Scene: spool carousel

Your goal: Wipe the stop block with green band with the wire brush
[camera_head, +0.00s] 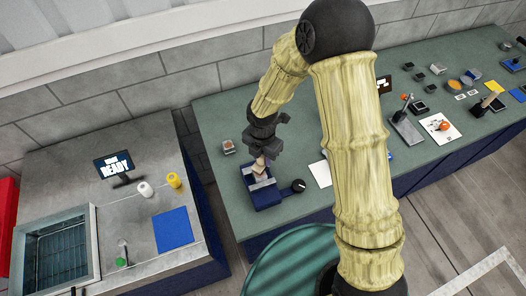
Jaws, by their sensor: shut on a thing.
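My gripper (262,150) points down above a small blue fixture (265,198) with pale bars and a dark round knob, on the green-topped bench. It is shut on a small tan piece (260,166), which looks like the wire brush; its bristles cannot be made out. The tan piece is just over the fixture, and I cannot tell whether it touches. I cannot make out a stop block with a green band; it may be hidden or too small to tell. A small grey block with a reddish top (228,147) stands left of my gripper.
The green bench (220,110) carries several small parts and trays at right, and a white sheet (320,173) behind my arm. At left, a grey counter (70,165) holds a READY screen (114,165), white and yellow cylinders, a blue mat (173,229) and a sink-like basin (58,255).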

